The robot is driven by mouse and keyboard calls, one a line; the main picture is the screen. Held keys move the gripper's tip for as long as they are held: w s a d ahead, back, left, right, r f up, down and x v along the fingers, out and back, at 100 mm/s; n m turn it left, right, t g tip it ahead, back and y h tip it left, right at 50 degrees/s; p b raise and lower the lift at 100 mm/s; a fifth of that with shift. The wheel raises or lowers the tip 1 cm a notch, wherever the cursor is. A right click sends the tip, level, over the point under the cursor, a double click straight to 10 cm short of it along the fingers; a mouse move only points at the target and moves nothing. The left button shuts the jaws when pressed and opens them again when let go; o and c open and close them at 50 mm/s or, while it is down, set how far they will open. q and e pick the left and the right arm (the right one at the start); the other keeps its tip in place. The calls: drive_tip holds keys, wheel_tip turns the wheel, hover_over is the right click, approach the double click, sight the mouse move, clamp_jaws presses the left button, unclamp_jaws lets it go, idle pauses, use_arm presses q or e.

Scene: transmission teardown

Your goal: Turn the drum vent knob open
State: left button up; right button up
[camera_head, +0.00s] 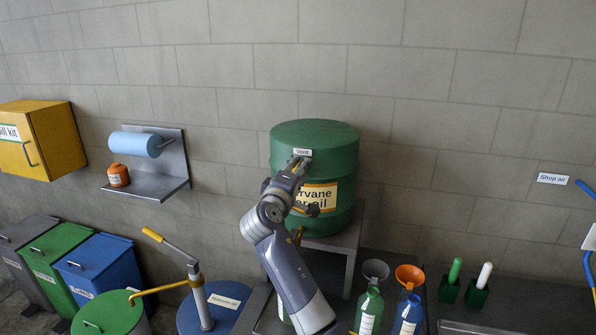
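The green oil drum (335,140) stands on a grey stand against the block wall. A white "Vent" label (303,152) is on the drum's upper front. My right gripper (297,162) is up at the drum's front, just under this label, with its arm rising from the bottom middle. The gripper covers the spot below the label, so the vent knob is hidden or too small to make out. Whether the fingers touch or grip it cannot be told. The arm also covers part of the yellow drum label (318,196). My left gripper is not in view.
Bottles with funnels (375,270) stand right of my arm, below the drum stand (341,240). A blue drum with a hand pump (202,300) stands at lower left. A wall shelf with a blue roll (140,144) is at left.

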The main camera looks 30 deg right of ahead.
drive_tip(key=shift+f+n, duration=0.1)
drive_tip(key=shift+n, duration=1.1)
drive_tip(key=o, duration=1.1)
drive_tip(key=shift+c, duration=0.2)
drive_tip(key=shift+a, duration=0.1)
drive_tip(key=v, duration=1.2)
